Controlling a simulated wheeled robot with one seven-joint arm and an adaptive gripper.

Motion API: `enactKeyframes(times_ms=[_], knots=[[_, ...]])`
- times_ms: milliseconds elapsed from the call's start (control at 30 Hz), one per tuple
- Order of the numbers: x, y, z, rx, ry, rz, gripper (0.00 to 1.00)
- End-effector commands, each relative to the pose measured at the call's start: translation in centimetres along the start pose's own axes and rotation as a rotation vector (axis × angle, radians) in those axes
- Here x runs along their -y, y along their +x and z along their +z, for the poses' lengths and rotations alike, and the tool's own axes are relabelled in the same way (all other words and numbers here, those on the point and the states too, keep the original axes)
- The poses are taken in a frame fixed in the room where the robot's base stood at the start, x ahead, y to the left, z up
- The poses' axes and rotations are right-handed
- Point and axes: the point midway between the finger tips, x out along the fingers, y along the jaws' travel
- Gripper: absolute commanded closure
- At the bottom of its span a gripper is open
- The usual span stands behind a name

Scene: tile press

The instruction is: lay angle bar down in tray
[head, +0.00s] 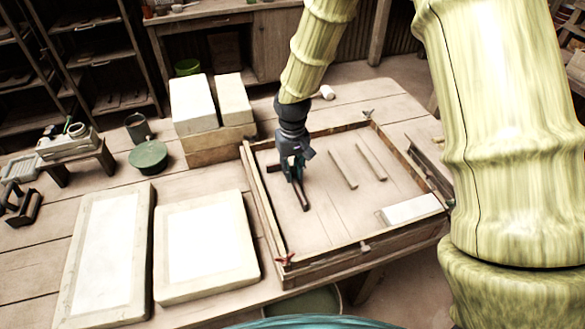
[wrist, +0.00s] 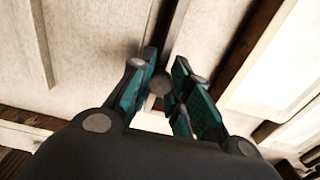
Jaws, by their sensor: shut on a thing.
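My gripper (head: 292,168) is inside the left part of the shallow wooden tray (head: 269,232), pointing down. It is shut on a dark angle bar (head: 303,199), whose free end sticks out toward the front of the tray. In the wrist view the angle bar (wrist: 178,22) runs up from between the teal fingers of my gripper (wrist: 163,75). The bar is low over or on the tray floor; I cannot tell whether it touches. The part of the bar between the fingers is mostly hidden.
Two thin wooden strips (head: 343,168) and a white block (head: 411,208) lie in the tray. Red clamps (head: 286,259) sit on its rim. Two framed slabs (head: 207,244) lie to the left, with stacked pale blocks (head: 193,104) behind.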

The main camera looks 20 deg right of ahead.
Motion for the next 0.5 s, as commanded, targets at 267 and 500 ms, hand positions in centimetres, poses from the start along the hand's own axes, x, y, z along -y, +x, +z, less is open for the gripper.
enactKeyframes(times_ms=[267, 500], knots=[[0.00, 0.04, -0.02, 0.000, 0.000, 0.000, 1.00], [-0.01, 0.37, 0.01, 0.001, 0.000, 0.000, 1.00]])
